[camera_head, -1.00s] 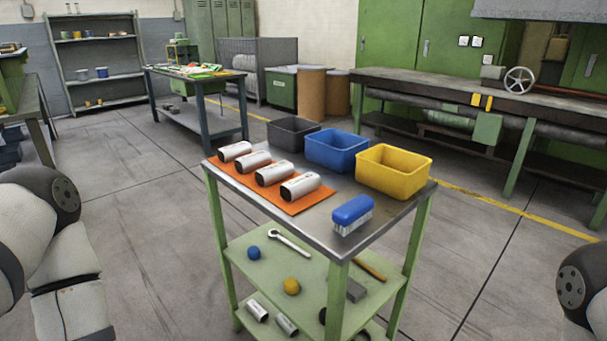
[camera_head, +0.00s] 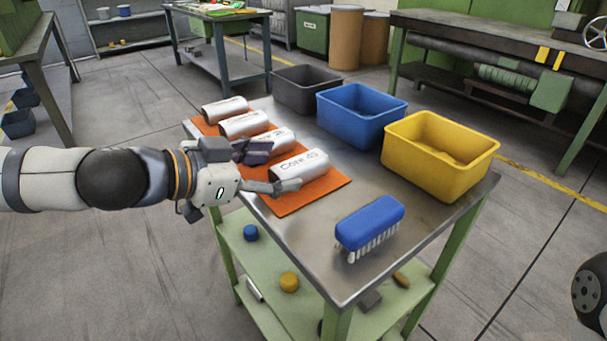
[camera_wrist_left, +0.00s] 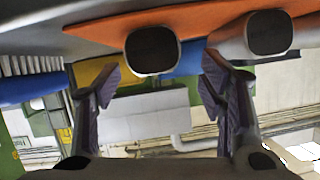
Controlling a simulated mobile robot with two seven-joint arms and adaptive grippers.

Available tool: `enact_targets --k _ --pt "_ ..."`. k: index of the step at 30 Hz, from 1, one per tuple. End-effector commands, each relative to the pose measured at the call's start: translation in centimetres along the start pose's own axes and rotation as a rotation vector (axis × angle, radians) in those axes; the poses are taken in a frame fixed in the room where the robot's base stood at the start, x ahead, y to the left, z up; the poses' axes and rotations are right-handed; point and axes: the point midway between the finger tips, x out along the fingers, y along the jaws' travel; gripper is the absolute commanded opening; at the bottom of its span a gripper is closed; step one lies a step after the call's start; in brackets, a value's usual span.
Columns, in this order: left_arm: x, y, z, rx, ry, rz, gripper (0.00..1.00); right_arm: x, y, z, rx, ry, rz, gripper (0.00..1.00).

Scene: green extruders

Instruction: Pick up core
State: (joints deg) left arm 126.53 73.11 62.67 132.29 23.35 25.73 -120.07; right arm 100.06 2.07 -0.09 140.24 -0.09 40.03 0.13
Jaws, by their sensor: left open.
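Several white cylindrical cores lie side by side on an orange mat (camera_head: 322,190) on the cart top. The nearest core (camera_head: 302,167) has dark lettering. My left gripper (camera_head: 272,169) is open at the left end of this nearest core, partly covering it and the core behind it (camera_head: 278,140). In the left wrist view, the dark end of one core (camera_wrist_left: 152,50) shows between the two open fingers (camera_wrist_left: 159,84), towards the top of the picture. A second core end (camera_wrist_left: 268,33) is to its right. No core is visibly gripped.
A grey bin (camera_head: 307,90), a blue bin (camera_head: 361,115) and a yellow bin (camera_head: 440,155) stand along the cart's far side. A blue brush (camera_head: 370,224) stands at the near right. The metal top (camera_head: 345,280) is bare in front of the brush.

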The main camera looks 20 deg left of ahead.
Motion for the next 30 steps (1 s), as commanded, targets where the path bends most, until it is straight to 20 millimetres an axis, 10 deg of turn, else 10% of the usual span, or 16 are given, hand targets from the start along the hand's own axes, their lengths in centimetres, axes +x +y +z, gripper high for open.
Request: enact_targets --k 6,14,23,30 --pt "4.2 0.8 0.7 -0.002 -0.007 0.005 0.64 2.6 0.1 1.0 -0.002 -0.059 0.003 0.4" --pt "4.6 0.7 0.0 0.003 0.0 0.0 0.64 2.5 0.1 0.9 -0.002 -0.057 0.003 0.4" --pt "4.5 0.7 0.1 0.003 -0.001 0.001 0.0 2.5 0.1 0.9 -0.003 -0.057 0.003 0.4" --pt "4.5 0.7 -0.1 0.004 0.001 0.001 0.0 2.5 0.1 0.9 -0.003 -0.055 0.003 0.4"
